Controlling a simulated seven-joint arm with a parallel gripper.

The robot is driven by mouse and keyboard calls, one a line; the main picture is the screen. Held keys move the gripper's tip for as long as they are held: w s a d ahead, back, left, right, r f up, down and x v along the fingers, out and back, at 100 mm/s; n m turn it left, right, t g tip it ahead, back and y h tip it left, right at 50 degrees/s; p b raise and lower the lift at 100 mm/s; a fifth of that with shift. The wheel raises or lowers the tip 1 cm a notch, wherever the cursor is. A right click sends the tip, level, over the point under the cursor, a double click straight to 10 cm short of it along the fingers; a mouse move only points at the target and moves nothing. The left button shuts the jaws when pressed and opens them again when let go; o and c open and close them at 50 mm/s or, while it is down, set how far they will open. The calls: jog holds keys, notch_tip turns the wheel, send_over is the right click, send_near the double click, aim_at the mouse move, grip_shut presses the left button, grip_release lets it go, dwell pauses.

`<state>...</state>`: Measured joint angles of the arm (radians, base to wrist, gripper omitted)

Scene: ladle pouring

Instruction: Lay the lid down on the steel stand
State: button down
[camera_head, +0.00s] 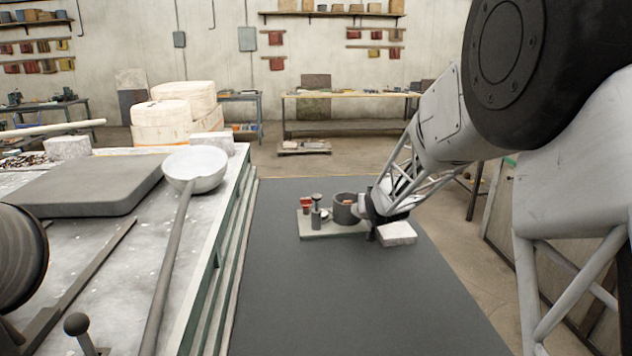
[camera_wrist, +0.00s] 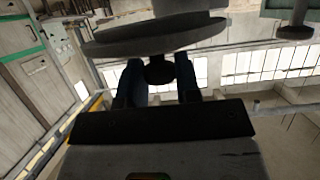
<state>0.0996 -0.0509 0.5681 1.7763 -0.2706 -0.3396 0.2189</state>
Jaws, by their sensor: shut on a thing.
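My gripper (camera_wrist: 160,82) is shut on the dark knob (camera_wrist: 159,70) of the lid, a wide dark grey disc (camera_wrist: 150,38) in the wrist view. That view looks upside down, so the knob appears below the disc. A grey round body (camera_wrist: 188,6) shows just beyond the disc; I cannot tell whether they touch. In the head view my gripper (camera_head: 372,222) is at the right end of a small grey board (camera_head: 325,235), beside an open dark pot (camera_head: 346,209). The lid is not clear there. I cannot pick out the steel stand for certain.
A short dark capped post (camera_head: 316,212) and a small red item (camera_head: 305,204) stand on the board's left. A pale block (camera_head: 397,233) lies right of my gripper. The dark tabletop (camera_head: 340,300) in front is clear. A ladle (camera_head: 195,168) lies on the left bench.

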jog(key=shift+r, duration=0.1)
jog(key=shift+s+a+r+m+h, duration=0.25)
jog(key=shift+a+r+m+h, duration=0.3)
jog(key=shift+a+r, duration=0.5)
jog(key=shift+s+a+r+m+h, duration=0.35)
jog(key=shift+s+a+r+h, duration=0.1)
jog(key=shift+r+h, duration=0.15)
jog(key=shift+s+a+r+m+g+h, duration=0.2)
jog(key=shift+s+a+m+h, duration=0.2)
jog(key=shift+s, duration=0.25)
jog(key=shift+s+a+r+m+g+h, duration=0.15)
jog(key=shift+s+a+m+h, duration=0.15)
jog(key=shift+s+m+h, duration=0.25)
jog(key=shift+s+a+r+m+g+h, duration=0.15)
jog(key=shift+s+a+r+m+h, duration=0.15)
jog(key=shift+s, duration=0.4)
jog(key=shift+w+f, duration=0.1)
jog(key=w+f, duration=0.1)
jog(key=w, duration=1.3)
jog(key=shift+f, duration=0.15)
jog(key=shift+w+d, duration=0.1)
